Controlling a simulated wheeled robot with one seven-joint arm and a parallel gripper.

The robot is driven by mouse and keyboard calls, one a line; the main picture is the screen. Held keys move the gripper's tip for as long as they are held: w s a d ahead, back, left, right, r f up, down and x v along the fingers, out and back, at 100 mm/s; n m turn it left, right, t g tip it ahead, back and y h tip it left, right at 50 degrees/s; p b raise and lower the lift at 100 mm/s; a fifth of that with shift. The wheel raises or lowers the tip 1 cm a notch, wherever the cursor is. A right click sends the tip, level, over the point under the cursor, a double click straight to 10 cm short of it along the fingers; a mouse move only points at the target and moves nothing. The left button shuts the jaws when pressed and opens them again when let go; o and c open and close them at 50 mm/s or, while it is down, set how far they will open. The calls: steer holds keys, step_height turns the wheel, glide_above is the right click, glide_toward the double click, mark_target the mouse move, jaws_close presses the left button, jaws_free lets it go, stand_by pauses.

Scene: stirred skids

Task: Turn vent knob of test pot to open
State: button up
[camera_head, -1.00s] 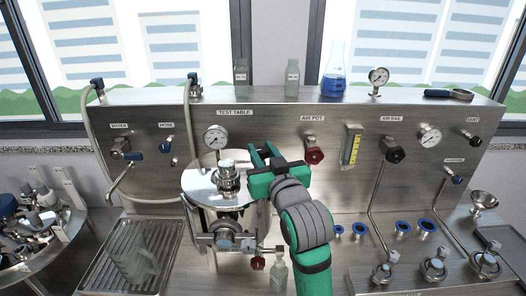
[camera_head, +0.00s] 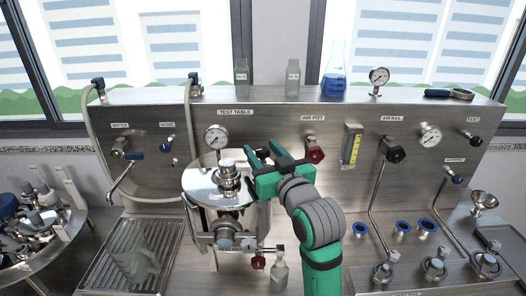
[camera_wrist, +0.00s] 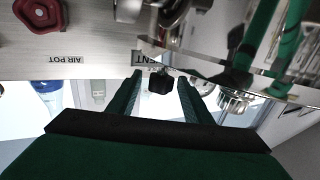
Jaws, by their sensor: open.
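The test pot (camera_head: 200,187) is a steel vessel with a shiny lid and a central fitting, left of centre in the head view. My green gripper (camera_head: 258,158) is at the right side of its lid, in front of the panel. In the wrist view a small dark knob (camera_wrist: 160,83) appears between the two open fingers of my gripper (camera_wrist: 160,90), beside a partly covered label (camera_wrist: 150,57) ending in "ENT". I see a gap on either side of the knob; contact cannot be told. In the head view this knob is not distinguishable near my gripper.
The red air pot knob (camera_head: 315,155) is on the panel just right of my gripper; it also shows in the wrist view (camera_wrist: 40,14). A pressure gauge (camera_head: 216,137) is behind the pot. A small bottle (camera_head: 279,273) and a red-handled valve (camera_head: 258,262) are below my arm.

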steer(key=v, duration=1)
steer(key=shift+s, duration=0.35)
steer(key=shift+d+f, duration=0.1)
steer(key=shift+d, duration=0.05)
